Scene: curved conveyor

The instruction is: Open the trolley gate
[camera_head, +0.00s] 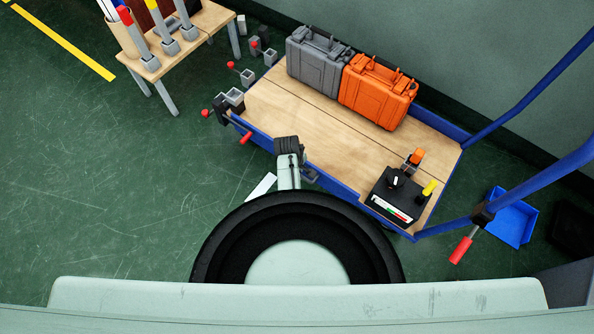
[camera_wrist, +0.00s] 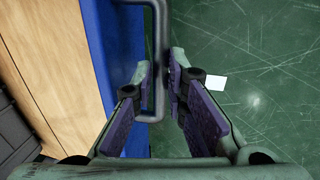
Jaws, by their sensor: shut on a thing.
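The trolley (camera_head: 290,95) has a wooden deck and a blue frame, seen from above in the head view. Its blue near-side edge, which I take as the gate (camera_head: 338,187), runs beside my arm. In the wrist view the blue panel (camera_wrist: 118,50) stands left of my gripper (camera_wrist: 159,76). A dark U-shaped handle (camera_wrist: 158,25) on it passes between my two fingers, and my gripper is shut on it. The blue edge looks in line with the deck side. In the head view my arm hides most of my gripper.
A grey case (camera_head: 312,62) and an orange case (camera_head: 372,92) stand on the deck, with a black device (camera_head: 398,196) at its right end. Red-handled clamps (camera_head: 232,103) are at the left end. A wooden table (camera_head: 160,52) stands upper left. Green floor at left is mostly clear.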

